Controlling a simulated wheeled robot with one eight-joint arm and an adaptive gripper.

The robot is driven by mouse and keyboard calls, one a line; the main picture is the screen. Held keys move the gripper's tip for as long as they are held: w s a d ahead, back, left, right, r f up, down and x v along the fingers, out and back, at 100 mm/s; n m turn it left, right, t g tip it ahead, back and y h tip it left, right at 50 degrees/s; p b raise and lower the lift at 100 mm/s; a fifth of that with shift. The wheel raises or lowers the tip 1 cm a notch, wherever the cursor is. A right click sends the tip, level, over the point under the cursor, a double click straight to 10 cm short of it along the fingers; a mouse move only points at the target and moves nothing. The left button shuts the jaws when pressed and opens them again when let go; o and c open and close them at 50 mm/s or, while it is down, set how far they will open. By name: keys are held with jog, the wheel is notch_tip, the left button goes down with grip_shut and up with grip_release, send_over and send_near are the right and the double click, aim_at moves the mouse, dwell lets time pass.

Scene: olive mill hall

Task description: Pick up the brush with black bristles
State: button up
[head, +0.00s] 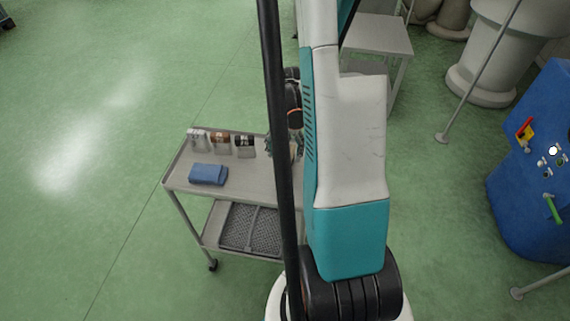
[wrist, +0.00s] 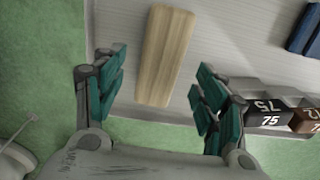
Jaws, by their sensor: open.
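A long tan wooden block (wrist: 166,57) lies on the cart top, between the fingers of my open gripper (wrist: 160,62) in the wrist view. It looks like the back of a brush, but no bristles show, so I cannot tell their colour. The fingers stand apart from it on both sides. In the head view my arm hides the block and most of the gripper, above the right end of the grey cart (head: 250,181).
Grey holders with a black block (wrist: 267,107) marked 75 and a brown block (wrist: 305,121) stand along the cart's edge, close to my right finger. A folded blue cloth (head: 208,174) lies on the cart.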

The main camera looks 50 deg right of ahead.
aim_at(285, 157)
notch_tip(285, 157, down, 3)
jog(key=shift+b, duration=0.4)
jog(key=shift+r, duration=0.1)
jog(key=c, duration=1.2)
notch_tip(285, 157, up, 20)
jog(key=p, duration=0.7)
